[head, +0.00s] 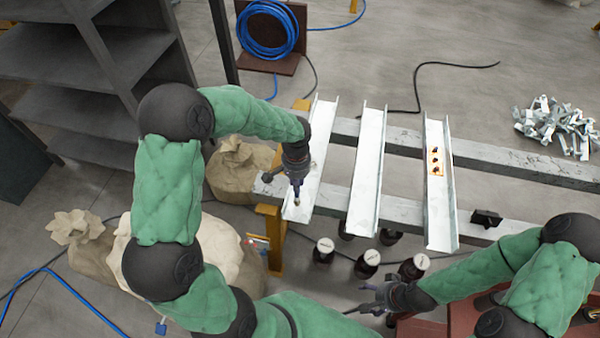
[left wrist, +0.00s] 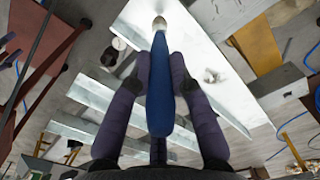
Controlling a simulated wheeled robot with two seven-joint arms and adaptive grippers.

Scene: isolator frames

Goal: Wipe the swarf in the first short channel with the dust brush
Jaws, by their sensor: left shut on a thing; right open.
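The dust brush (left wrist: 160,95) has a blue handle and a pale bristle tip. My left gripper (head: 297,178) is shut on the handle, with the tip pointing down at the near end of the leftmost white channel (head: 319,135). I cannot tell whether the bristles touch it. In the left wrist view, the fingers of my left gripper (left wrist: 161,60) flank the handle. A small greyish clump (left wrist: 210,75), possibly swarf, lies on the channel there. My right gripper (head: 376,298) is open and empty at the lower right, near the bottles.
A middle channel (head: 367,165) and a right channel (head: 440,205) lie across the grey beams (head: 520,165). The right one holds an orange piece (head: 436,162) with dark spots. Dark bottles (head: 367,262) stand below the channels. Metal brackets (head: 557,127) are heaped at the right.

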